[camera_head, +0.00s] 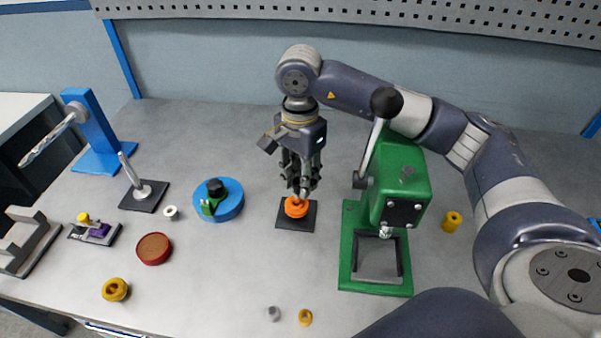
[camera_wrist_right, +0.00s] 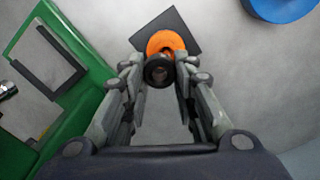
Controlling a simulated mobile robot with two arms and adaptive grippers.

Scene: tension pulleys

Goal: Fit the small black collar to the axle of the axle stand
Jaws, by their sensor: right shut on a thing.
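My right gripper (camera_head: 303,190) points down in the middle of the table, over a square black stand base (camera_head: 284,222). An orange pulley (camera_head: 296,208) sits on this base; I take it as the axle stand. In the right wrist view the small black collar (camera_wrist_right: 159,72) is between my fingertips, its hole showing. My right gripper is shut on it. The collar overlaps the near edge of the orange pulley (camera_wrist_right: 163,41) there. The axle is mostly hidden, and I cannot tell whether the collar touches it. My left gripper is out of view.
A green press (camera_head: 402,180) stands close right of the stand. A blue disc (camera_head: 229,204) with black and green parts lies left. Farther left are a tilted grey rod on a black plate (camera_head: 140,197) and a blue stand (camera_head: 92,135).

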